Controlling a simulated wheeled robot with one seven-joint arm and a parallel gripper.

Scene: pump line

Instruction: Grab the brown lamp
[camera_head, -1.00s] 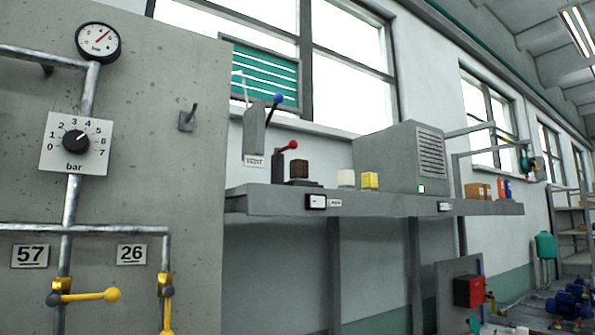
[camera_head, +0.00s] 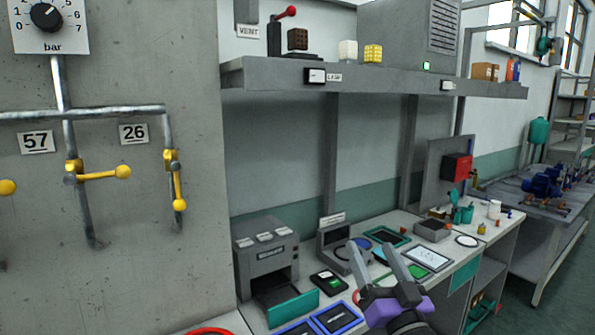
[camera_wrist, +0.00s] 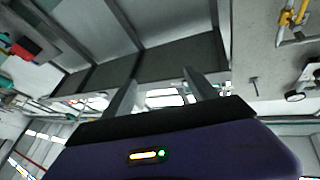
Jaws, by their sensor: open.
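A small dark brown ribbed cube (camera_head: 297,39), which looks like the brown lamp, sits at the left of the grey wall shelf (camera_head: 290,74) in the head view. It stands next to a lever with a red knob (camera_head: 287,13). A white cube (camera_head: 347,50) and a yellow cube (camera_head: 373,53) stand to its right, apart from it. My gripper (camera_head: 369,246) is open and empty, well below the shelf over the bench. Its two fingers point up in the wrist view (camera_wrist: 161,90). I cannot make out the brown cube in the wrist view.
A grey louvred box (camera_head: 408,38) stands on the shelf right of the cubes. A concrete wall panel (camera_head: 125,210) with pipes and yellow valve handles (camera_head: 104,174) is at left. The bench below holds a grey machine (camera_head: 265,255), trays and small devices. Space under the shelf looks open.

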